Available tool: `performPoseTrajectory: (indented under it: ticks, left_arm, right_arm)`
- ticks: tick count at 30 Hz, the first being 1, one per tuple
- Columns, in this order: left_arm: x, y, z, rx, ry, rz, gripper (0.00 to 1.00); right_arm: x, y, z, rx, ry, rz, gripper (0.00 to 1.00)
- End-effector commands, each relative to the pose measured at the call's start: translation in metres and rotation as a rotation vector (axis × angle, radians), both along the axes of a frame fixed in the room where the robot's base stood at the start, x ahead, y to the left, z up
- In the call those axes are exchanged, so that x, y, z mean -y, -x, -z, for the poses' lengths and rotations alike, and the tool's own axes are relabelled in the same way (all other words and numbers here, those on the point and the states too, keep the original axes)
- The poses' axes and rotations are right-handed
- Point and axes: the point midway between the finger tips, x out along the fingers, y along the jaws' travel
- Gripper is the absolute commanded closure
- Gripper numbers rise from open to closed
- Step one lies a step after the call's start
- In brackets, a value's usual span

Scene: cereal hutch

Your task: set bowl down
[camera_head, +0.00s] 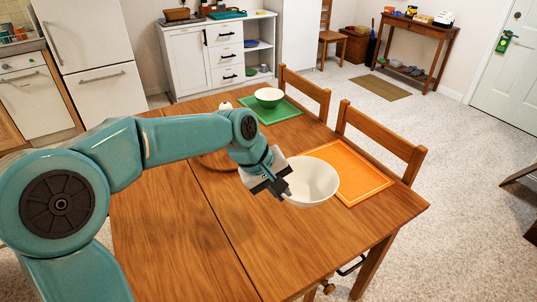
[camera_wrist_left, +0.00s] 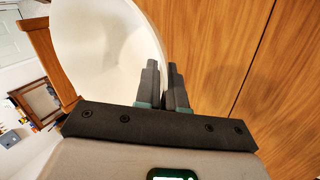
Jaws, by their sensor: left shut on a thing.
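My left gripper (camera_head: 284,191) is shut on the near-left rim of a white bowl (camera_head: 315,182). The bowl is roughly upright and overlaps the left part of an orange placemat (camera_head: 366,177) in the head view. I cannot tell whether its base touches the table or hangs a little above it. In the left wrist view, the two fingers (camera_wrist_left: 164,82) pinch the wall of the white bowl (camera_wrist_left: 95,45). My right gripper is not in view.
The wooden table (camera_head: 190,235) has bare room at the front and left. A round wooden piece (camera_head: 215,160) is partly behind my arm. Two chairs (camera_head: 385,145) stand along the far right side.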

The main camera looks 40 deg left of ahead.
Motion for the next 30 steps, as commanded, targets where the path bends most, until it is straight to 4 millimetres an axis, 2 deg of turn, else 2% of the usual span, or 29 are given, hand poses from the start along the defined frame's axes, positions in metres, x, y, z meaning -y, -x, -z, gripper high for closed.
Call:
performPoseTrajectory:
  ticks: [1,6,11,14,24,27,30]
  left_arm:
    - [-0.008,0.002,0.002,0.011,-0.002,-0.096,1.00]
    - [-0.030,0.011,-0.023,0.008,0.001,-0.372,1.00]
    - [-0.039,0.017,-0.029,0.000,0.002,-0.493,1.00]
    - [-0.040,0.017,-0.013,-0.005,0.003,-0.512,1.00]
    - [-0.039,0.017,0.087,-0.008,0.004,-0.509,1.00]
    - [-0.039,0.016,0.107,-0.007,0.004,-0.508,1.00]
    - [-0.039,0.016,0.119,-0.004,0.004,-0.508,1.00]
  right_arm:
    - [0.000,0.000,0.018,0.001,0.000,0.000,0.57]
    - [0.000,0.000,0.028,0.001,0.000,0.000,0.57]
    - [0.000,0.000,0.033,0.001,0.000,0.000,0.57]
    - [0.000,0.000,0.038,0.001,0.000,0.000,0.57]
    - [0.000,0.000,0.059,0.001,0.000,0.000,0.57]
    - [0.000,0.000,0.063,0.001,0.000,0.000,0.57]
    - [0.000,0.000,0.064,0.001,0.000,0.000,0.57]
